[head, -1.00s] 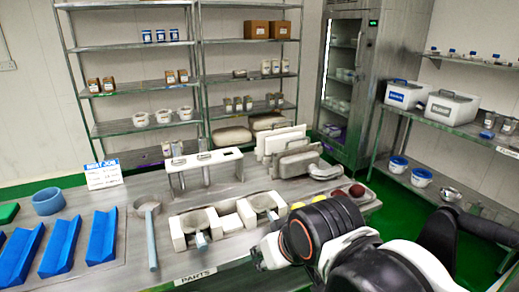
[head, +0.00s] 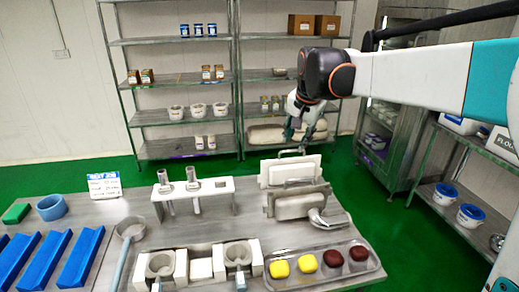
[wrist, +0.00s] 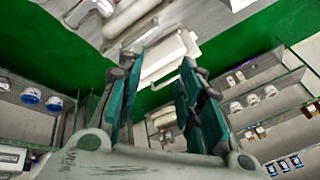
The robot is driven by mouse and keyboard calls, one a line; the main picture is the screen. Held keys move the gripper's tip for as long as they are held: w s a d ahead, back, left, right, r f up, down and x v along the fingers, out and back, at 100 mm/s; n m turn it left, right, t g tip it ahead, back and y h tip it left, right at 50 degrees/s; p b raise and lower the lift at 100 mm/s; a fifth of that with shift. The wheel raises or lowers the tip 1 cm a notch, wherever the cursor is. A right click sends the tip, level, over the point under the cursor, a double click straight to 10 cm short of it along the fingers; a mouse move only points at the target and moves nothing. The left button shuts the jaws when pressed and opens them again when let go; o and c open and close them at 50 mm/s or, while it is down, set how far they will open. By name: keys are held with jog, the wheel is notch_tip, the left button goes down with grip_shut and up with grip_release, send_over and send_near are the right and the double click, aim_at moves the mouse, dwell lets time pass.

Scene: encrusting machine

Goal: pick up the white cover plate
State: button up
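In the wrist view the white plate (wrist: 172,50) shows between and beyond my fingertips. My gripper (head: 299,134) is just above and behind the plate's handle in the head view, fingers pointing down. In the wrist view my gripper (wrist: 162,62) is open, its two teal fingers apart. I cannot tell whether the handle lies between the fingers. A grey plate with a handle (head: 300,203) stands in front of the white one.
A tray (head: 340,281) with yellow and red balls lies at the front right. A white stand (head: 215,186) with metal nozzles and white blocks (head: 200,268) are to the left. Shelving (head: 180,90) is behind, and a metal cabinet (head: 400,100) at right.

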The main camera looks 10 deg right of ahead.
jog(key=w+d+m+g+p, duration=0.1)
jog(key=w+d+m+p, duration=0.3)
jog(key=w, duration=0.9)
jog(key=m+g+p, duration=0.1)
jog(key=m+p, duration=0.4)
jog(key=p, duration=0.1)
send_over(293, 151)
jog(key=s+x, duration=0.1)
jog(key=x, duration=0.4)
jog(key=s+x, duration=0.1)
jog(key=x, duration=0.3)
jog(key=s+x, duration=0.1)
jog(key=x, duration=0.4)
jog(key=shift+a+f, duration=0.35)
jog(key=shift+f, duration=0.35)
jog(key=shift+s+d+b+x, duration=0.1)
jog(key=shift+b+x, duration=0.05)
jog(key=shift+x, duration=0.75)
jog(key=shift+s+d+b+x, duration=0.1)
jog(key=shift+b+x, duration=0.05)
jog(key=shift+x, duration=0.75)
jog(key=shift+s+d+b+x, duration=0.15)
jog(key=shift+x, duration=0.75)
grip_shut()
